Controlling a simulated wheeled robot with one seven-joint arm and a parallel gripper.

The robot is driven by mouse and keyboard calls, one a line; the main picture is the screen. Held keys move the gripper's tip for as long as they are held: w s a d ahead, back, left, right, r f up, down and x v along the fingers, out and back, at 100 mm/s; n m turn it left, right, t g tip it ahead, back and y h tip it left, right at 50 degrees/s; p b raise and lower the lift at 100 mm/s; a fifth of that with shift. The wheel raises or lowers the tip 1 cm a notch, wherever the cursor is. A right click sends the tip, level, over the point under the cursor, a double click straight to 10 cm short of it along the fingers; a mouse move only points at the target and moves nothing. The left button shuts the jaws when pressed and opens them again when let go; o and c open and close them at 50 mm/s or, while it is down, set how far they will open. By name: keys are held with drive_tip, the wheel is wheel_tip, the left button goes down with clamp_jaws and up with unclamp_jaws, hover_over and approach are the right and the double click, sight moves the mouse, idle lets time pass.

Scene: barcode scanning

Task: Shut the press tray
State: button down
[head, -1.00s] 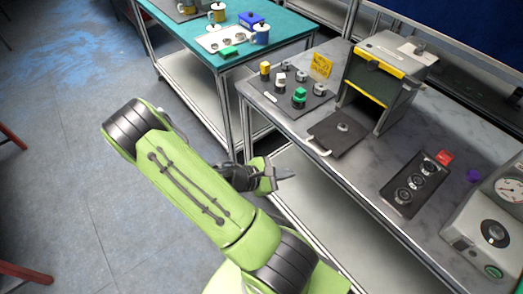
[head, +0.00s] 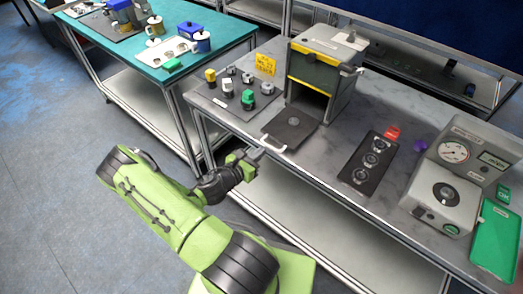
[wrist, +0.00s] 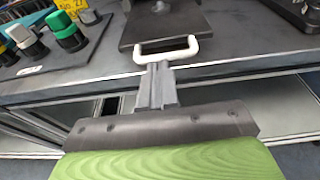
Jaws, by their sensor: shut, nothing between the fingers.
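The press (head: 318,72) is a grey box with yellow edging and an open front, standing on the grey bench. Its dark flat tray (head: 297,137) is slid out in front, with a small round piece (head: 294,121) on it. The tray has a white handle (head: 271,144) on its front edge; the handle also shows in the wrist view (wrist: 167,50). My gripper (head: 257,155) is shut and empty, just in front of the handle. In the wrist view the fingertips (wrist: 157,68) are at the handle's near side; I cannot tell whether they touch it.
A dark board (head: 232,92) with coloured pegs lies left of the tray, with a yellow sign (head: 265,64) behind it. A dark panel with round dials (head: 370,160) lies to the right. Beyond it stands a gauge machine (head: 450,175). The bench's front edge runs below the handle.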

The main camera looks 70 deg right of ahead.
sight(292, 121)
drive_tip(key=shift+x, duration=1)
drive_tip(key=shift+d, duration=0.1)
drive_tip(key=r+x, duration=0.1)
drive_tip(key=x, duration=0.4)
drive_tip(key=r+p+x, duration=0.1)
drive_tip(key=x, duration=0.5)
drive_tip(key=r+x, duration=0.1)
drive_tip(key=x, duration=0.5)
drive_tip(key=shift+s+d+r+p, duration=0.25)
drive_tip(key=shift+s+r+p, duration=0.05)
drive_tip(key=shift+s+p, duration=0.05)
drive_tip(key=shift+r, duration=0.25)
drive_tip(key=shift+r, duration=0.1)
